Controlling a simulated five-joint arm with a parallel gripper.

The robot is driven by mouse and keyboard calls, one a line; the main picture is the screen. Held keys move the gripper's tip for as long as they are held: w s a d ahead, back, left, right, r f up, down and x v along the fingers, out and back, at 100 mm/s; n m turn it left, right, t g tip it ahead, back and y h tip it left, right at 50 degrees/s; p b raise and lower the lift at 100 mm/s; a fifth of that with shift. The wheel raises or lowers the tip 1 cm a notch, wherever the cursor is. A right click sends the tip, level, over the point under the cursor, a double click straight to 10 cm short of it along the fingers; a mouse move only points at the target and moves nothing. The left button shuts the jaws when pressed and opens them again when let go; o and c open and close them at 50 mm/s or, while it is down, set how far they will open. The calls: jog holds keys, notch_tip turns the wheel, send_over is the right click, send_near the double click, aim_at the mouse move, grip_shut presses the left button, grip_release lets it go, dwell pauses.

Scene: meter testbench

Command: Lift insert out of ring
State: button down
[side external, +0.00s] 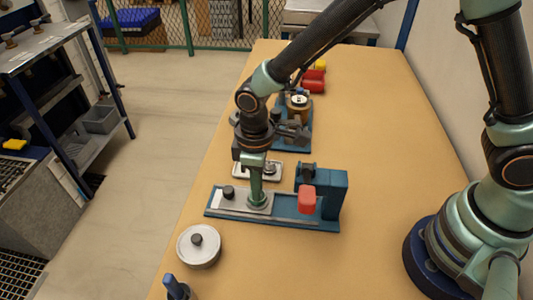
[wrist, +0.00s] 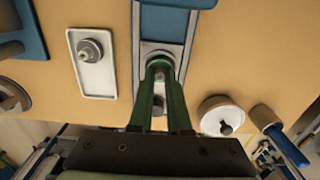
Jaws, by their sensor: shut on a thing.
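My gripper (side external: 258,203) points straight down over the blue fixture (side external: 288,220), and its green fingertips (wrist: 159,68) are shut on the insert. The insert is mostly hidden between the fingers. A round ring-like rim shows around the fingertips, low on the fixture's grey plate (side external: 235,199). I cannot tell whether the insert is still seated in the ring or slightly raised. A small dark knob (side external: 228,191) stands on the plate to the left of my gripper.
A red block (side external: 307,199) and the fixture's blue upright (side external: 334,193) stand close to the right. A white tray (wrist: 102,87) with a small metal part (wrist: 89,50) lies behind the fixture. A round lid with a dark knob (side external: 199,246) sits in front.

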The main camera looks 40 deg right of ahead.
jog(key=shift+r, duration=0.6)
jog(key=shift+r, duration=0.35)
jog(key=shift+r, duration=0.6)
jog(key=shift+r, duration=2.15)
